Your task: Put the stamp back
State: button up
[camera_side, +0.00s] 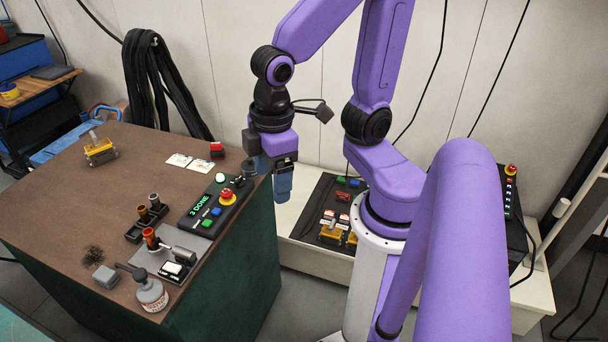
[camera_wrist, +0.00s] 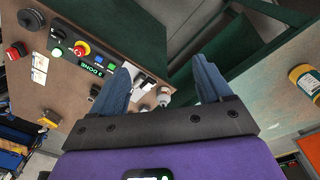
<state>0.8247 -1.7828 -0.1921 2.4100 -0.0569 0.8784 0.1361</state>
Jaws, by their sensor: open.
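A stamp with an orange-brown handle (camera_side: 151,238) stands upright at the edge of a grey plate (camera_side: 146,261) on the brown bench. Beside it is a black holder (camera_side: 133,232) with dark, brown-topped stamps (camera_side: 154,201). A small pad with a white face (camera_side: 173,268) lies on the plate's near side. My gripper (camera_side: 282,188) hangs off the bench's right edge, apart from all of these. Its blue fingers are spread and empty in the wrist view (camera_wrist: 162,64). There, the left finger hides part of the bench, and I cannot make out the stamp clearly.
A control box (camera_side: 214,206) reading "3 DONE", with a red button, stands at the bench's right. A grey-and-white bottle (camera_side: 151,293) stands at the front. White cards (camera_side: 190,162) and a yellow clamp-like item (camera_side: 99,150) lie farther back.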

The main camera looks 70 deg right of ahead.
jog(key=s+n, duration=0.1)
jog(key=s, duration=0.1)
jog(key=s+d+n, duration=0.1)
jog(key=s, duration=0.2)
jog(key=shift+s+d+n+g, duration=0.25)
jog(key=shift+s+n+g, duration=0.05)
jog(key=shift+n, duration=0.1)
dwell(0.8)
